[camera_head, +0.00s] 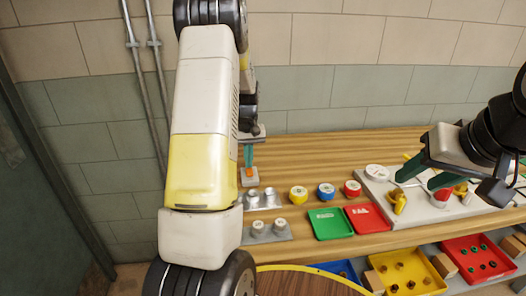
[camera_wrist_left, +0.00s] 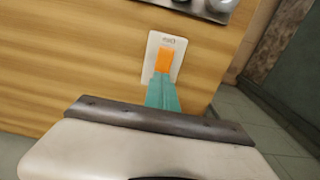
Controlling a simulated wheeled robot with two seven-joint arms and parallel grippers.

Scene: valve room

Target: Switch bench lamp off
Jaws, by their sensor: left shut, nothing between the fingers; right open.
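An orange switch (camera_wrist_left: 165,60) sits on a white plate (camera_wrist_left: 152,57) on the wooden bench, with a small label too blurred to read. In the head view the orange switch (camera_head: 249,172) is at the bench's left end. My left gripper (camera_head: 248,158) is shut and empty, its green fingers pointing down at the switch. In the left wrist view its fingertips (camera_wrist_left: 163,82) overlap the near end of the orange part; I cannot tell whether they touch. My right gripper (camera_head: 423,172) is open over the right side of the bench. No lamp is recognisable.
Metal holders with silver knobs (camera_head: 267,231) stand close to the switch. Yellow, blue and red round pieces (camera_head: 326,192), a green tray (camera_head: 330,223) and a red tray (camera_head: 367,218) lie farther right. A pale panel with yellow valves (camera_head: 399,201) is under my right gripper.

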